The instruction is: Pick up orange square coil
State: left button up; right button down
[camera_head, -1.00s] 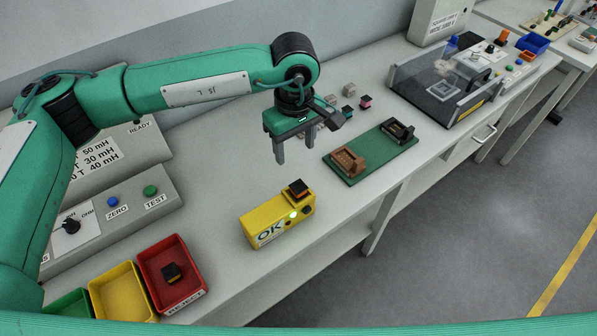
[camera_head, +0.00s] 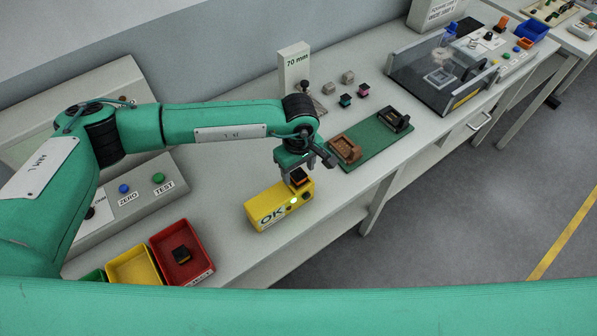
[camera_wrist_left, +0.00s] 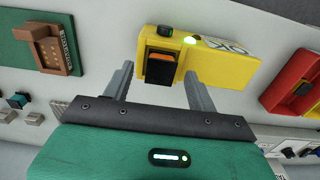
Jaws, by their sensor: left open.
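The orange square coil (camera_head: 299,177), black with an orange face, sits on top of the yellow box marked OK (camera_head: 265,209). In the left wrist view the coil (camera_wrist_left: 161,68) lies between the two grey fingers, with a gap on each side. My left gripper (camera_head: 297,173) is open, pointing down at the coil and partly hiding it in the head view. It holds nothing. A green light glows on the yellow box (camera_wrist_left: 226,65). My right gripper is not in view.
A red bin (camera_head: 205,243) with a dark coil (camera_head: 181,254) and a yellow bin (camera_head: 135,266) stand at the lower left. A green board (camera_head: 376,145) with brown and black holders lies to the right. Small coils and a 70 mm post (camera_head: 294,66) are behind.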

pick_arm(q)
jog(key=shift+f, duration=0.8)
jog(key=c, duration=1.1)
jog(key=shift+r, duration=0.1)
jog(key=shift+c, duration=0.2)
